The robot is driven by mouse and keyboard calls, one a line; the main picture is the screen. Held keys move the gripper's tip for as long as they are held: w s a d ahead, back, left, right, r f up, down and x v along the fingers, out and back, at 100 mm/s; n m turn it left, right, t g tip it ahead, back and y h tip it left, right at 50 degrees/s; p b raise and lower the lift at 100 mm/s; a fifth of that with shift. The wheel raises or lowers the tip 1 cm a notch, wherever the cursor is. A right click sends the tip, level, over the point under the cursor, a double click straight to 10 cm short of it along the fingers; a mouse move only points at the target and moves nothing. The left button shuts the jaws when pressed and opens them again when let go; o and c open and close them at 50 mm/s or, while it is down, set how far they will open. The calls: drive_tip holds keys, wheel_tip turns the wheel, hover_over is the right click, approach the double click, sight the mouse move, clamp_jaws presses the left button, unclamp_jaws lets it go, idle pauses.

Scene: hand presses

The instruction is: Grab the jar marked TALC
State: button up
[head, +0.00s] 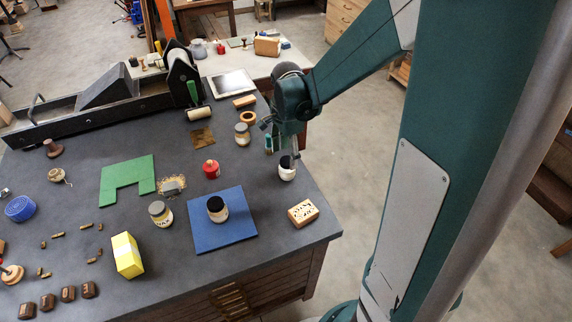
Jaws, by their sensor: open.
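Several small jars stand on the dark table, and their labels are too small to read, so I cannot tell which is marked TALC. A white jar with a dark top (287,174) stands near the right edge, right under my gripper (285,155). My gripper is open and points down; a finger overlaps this jar in the picture, and I cannot tell whether they touch. A dark-lidded pale jar (217,211) stands on the blue mat (239,233). A grey-lidded jar with a yellowish label (161,216) stands left of the mat. Another grey-lidded jar (242,137) stands farther back.
A red bottle (211,169) and a carved wooden block (303,213) stand near the jars. A yellow block (127,256) is at the front. A green U-shaped sheet (127,179) lies left, and a roller (198,113) lies behind. The right table edge is close to my gripper.

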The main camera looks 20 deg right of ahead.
sight(287, 167)
drive_tip(key=shift+f, duration=0.1)
idle(0.3)
drive_tip(key=shift+f, duration=1.25)
drive_tip(key=shift+f+b, duration=0.3)
drive_tip(key=shift+f, duration=2.3)
drive_tip(key=shift+c, duration=0.4)
drive_tip(key=c, duration=1)
